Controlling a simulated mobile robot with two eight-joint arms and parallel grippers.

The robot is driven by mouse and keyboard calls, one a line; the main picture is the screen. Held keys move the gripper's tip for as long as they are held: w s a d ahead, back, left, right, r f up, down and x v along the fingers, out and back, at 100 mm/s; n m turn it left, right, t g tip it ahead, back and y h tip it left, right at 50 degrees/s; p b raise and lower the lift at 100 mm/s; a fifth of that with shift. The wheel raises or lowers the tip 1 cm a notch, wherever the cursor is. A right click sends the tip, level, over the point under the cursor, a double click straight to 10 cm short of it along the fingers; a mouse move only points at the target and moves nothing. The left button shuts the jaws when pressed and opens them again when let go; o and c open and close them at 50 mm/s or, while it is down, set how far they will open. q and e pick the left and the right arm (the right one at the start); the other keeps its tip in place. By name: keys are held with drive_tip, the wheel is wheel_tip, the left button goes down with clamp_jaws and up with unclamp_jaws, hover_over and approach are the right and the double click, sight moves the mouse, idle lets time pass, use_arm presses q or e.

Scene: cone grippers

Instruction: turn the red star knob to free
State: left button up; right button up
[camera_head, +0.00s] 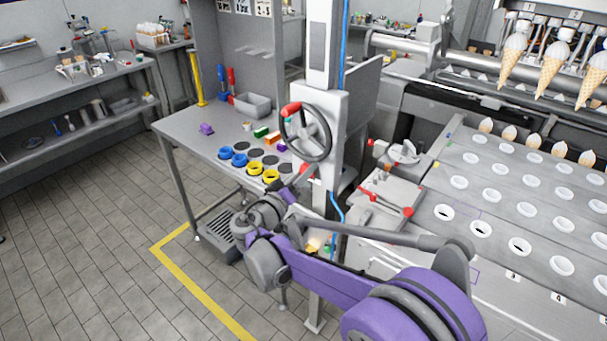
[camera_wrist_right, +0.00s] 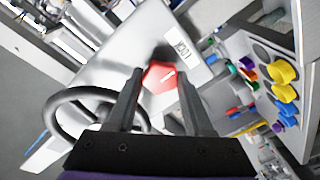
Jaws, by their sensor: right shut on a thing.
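The red star knob (camera_wrist_right: 160,77) sits on a light grey panel in the right wrist view, with a small white mark on its face. My right gripper (camera_wrist_right: 160,84) has one dark finger on each side of it and is shut on it. A white label (camera_wrist_right: 182,48) with dark lettering, hard to read at this angle, is beside the knob. In the head view my purple right arm reaches to the grey column (camera_head: 325,115) below the handwheel; the fingertips are small there and the knob is mostly hidden. My left gripper is not in view.
A dark handwheel (camera_head: 306,134) with a red grip is on the column, close above my right gripper. A grey table (camera_head: 190,122) with blue and yellow rings stands behind. The cone machine's plate (camera_head: 500,205) with holes lies to the right.

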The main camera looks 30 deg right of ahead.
drive_tip(key=shift+n, duration=0.4)
clamp_jaws()
drive_tip(key=n+g, duration=0.1)
drive_tip(key=n, duration=0.6)
drive_tip(key=n+g+b, duration=0.1)
drive_tip(key=n, duration=0.7)
drive_tip(key=shift+w+g+y, duration=0.1)
drive_tip(key=shift+g+y, duration=0.2)
drive_tip(key=shift+n, duration=0.4)
drive_tip(key=o, duration=1.3)
unclamp_jaws()
drive_tip(key=shift+c, duration=0.2)
drive_tip(key=shift+a, duration=0.1)
